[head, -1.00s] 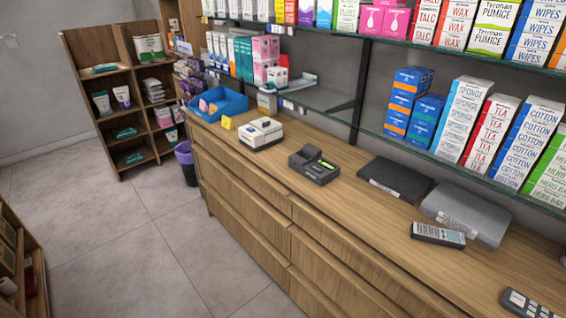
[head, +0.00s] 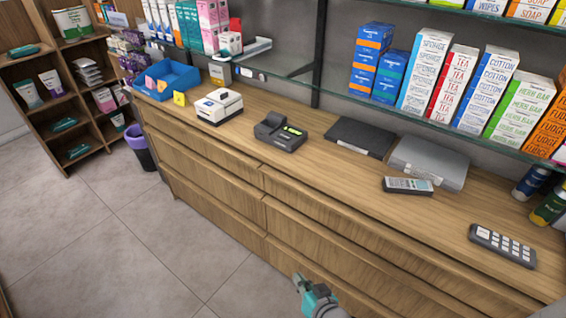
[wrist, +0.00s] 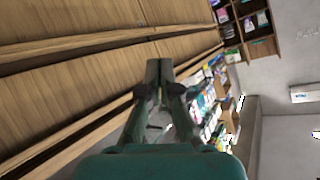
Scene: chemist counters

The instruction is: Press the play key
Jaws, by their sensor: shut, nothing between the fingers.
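A grey remote (head: 408,186) with a pale key face lies on the wooden counter, in front of a silver flat box. A larger dark handset (head: 503,246) with pale keys lies further right near the counter's front edge. The markings are too small to read, so I cannot tell which key is play. My gripper (head: 299,281) is at the bottom of the head view, in front of the drawers and apart from both devices. In the wrist view my gripper (wrist: 160,68) is shut and empty, with drawer fronts to its left.
On the counter (head: 300,168) stand a card terminal (head: 281,132), a white device (head: 219,106), a black flat box (head: 360,137) and the silver box (head: 428,163). A glass shelf (head: 400,115) with cartons overhangs the back. Bottles (head: 531,182) stand at right.

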